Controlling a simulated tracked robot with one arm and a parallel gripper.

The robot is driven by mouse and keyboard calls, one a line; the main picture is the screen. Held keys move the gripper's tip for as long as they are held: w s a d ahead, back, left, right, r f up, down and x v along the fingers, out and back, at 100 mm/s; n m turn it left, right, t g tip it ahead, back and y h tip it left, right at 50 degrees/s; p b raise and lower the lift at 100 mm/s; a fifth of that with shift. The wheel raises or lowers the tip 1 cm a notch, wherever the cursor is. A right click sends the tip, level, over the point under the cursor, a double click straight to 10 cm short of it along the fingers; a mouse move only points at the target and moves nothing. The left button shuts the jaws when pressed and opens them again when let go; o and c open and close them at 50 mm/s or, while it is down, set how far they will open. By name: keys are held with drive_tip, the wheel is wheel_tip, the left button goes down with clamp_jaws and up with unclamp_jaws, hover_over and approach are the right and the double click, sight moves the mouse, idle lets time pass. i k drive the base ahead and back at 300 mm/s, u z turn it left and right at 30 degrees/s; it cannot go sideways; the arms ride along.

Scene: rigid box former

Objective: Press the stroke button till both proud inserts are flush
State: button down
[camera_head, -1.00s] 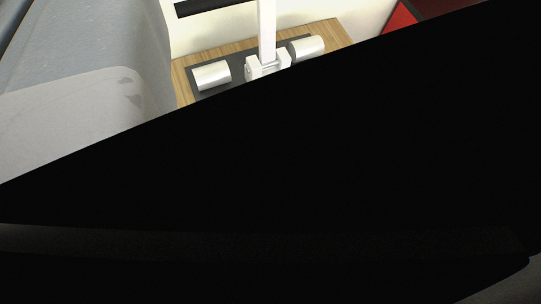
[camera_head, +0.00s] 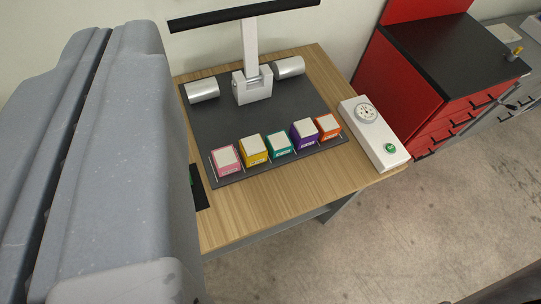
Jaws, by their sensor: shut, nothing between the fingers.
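The green stroke button (camera_head: 390,148) is on the near end of a white control box (camera_head: 376,136) at the table's right side. A round dial (camera_head: 366,112) is at the box's far end. Several small boxes with pale inserts stand in a row on the dark plate: pink (camera_head: 226,160), yellow (camera_head: 253,150), teal (camera_head: 279,145), purple (camera_head: 304,135) and orange (camera_head: 327,127). I cannot tell at this size which inserts stand proud. My gripper's fingers are not in view; a large grey part of my own body fills the left.
The dark plate (camera_head: 215,125) lies on a wooden table (camera_head: 250,215). Behind the row stand a pale post (camera_head: 250,45) with a black bar (camera_head: 240,14) and two metal cylinders (camera_head: 202,91) (camera_head: 289,67). A red cabinet (camera_head: 420,75) stands right. Floor is open at lower right.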

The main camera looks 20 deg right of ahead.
sight(390, 148)
drive_tip(key=z, duration=0.55)
drive_tip(key=i, duration=1)
drive_tip(key=u, duration=0.15)
drive_tip(key=k, duration=1.65)
drive_tip(key=u, duration=0.15)
